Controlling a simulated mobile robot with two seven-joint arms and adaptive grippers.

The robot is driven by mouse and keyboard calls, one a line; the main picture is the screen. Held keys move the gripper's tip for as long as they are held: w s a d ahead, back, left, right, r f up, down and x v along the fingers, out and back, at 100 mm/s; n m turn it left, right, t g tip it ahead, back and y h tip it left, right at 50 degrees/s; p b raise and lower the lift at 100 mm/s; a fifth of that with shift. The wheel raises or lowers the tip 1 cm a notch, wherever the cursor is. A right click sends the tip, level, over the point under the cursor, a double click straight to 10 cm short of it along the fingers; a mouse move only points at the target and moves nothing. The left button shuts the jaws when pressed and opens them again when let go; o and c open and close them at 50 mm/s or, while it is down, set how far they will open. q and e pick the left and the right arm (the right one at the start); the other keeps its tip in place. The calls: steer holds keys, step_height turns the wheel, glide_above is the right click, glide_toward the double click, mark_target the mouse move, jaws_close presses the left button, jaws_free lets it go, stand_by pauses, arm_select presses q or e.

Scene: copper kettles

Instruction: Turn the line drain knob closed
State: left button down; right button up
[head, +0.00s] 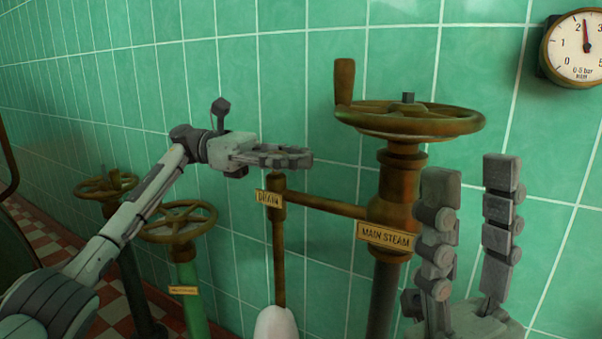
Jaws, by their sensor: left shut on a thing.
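The line drain is a thin brown pipe (279,255) with a yellow DRAIN label (269,198), joined by a short side pipe to the main steam valve. My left gripper (290,157) reaches in from the left, level, at the top of this drain. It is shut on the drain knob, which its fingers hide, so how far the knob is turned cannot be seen. My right gripper (468,235) stands upright in the front right, its two fingers apart and empty.
The main steam handwheel (410,118) with an upright handle stands right of my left gripper, above the MAIN STEAM label (386,236). Two smaller handwheels, a nearer one (178,222) and a farther one (105,186), stand left. A gauge (578,47) hangs on the green tiled wall.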

arm_select(q)
steer(key=shift+s+m+g+y, duration=0.15)
steer(key=shift+m+g+y, duration=0.35)
steer(key=shift+g, duration=0.3)
steer(key=shift+s+d+f+m+g+y+b, duration=0.15)
steer(key=shift+s+m+g+y+b, duration=0.35)
steer(key=shift+m+g, duration=0.35)
steer(key=shift+w, duration=0.15)
steer(key=c, duration=1.4)
jaws_free()
steer(key=shift+f, duration=0.1)
steer(key=shift+o, duration=1.1)
step_height(320, 180, up, 10)
steer(key=shift+r, duration=0.1)
